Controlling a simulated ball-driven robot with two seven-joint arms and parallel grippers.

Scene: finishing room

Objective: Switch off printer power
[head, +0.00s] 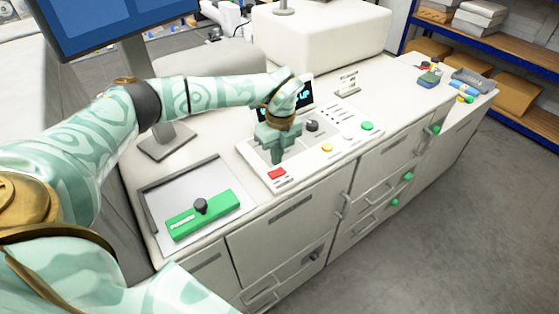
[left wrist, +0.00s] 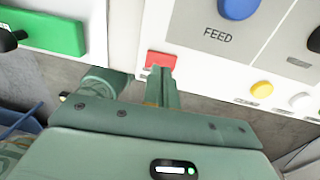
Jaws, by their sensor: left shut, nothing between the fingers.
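The printer's control panel (head: 308,150) lies on the white cabinet top, with a lit screen (head: 303,94) behind it. A red switch (head: 277,174) sits at its near left corner and also shows in the left wrist view (left wrist: 160,59). My left gripper (head: 277,160) is shut and empty, pointing down just behind the red switch in the head view. In the left wrist view its fingertips (left wrist: 160,72) overlap the red switch's edge; I cannot tell whether they touch it. Any label on the switch is hidden or unreadable. My right gripper is not in view.
A blue FEED button (left wrist: 238,7) is near the fingers. Yellow (head: 327,147) and green (head: 367,126) buttons and a black knob (head: 312,125) are on the panel. A green block (head: 222,208) with a black knob lies in a grey tray (head: 150,205) at left.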

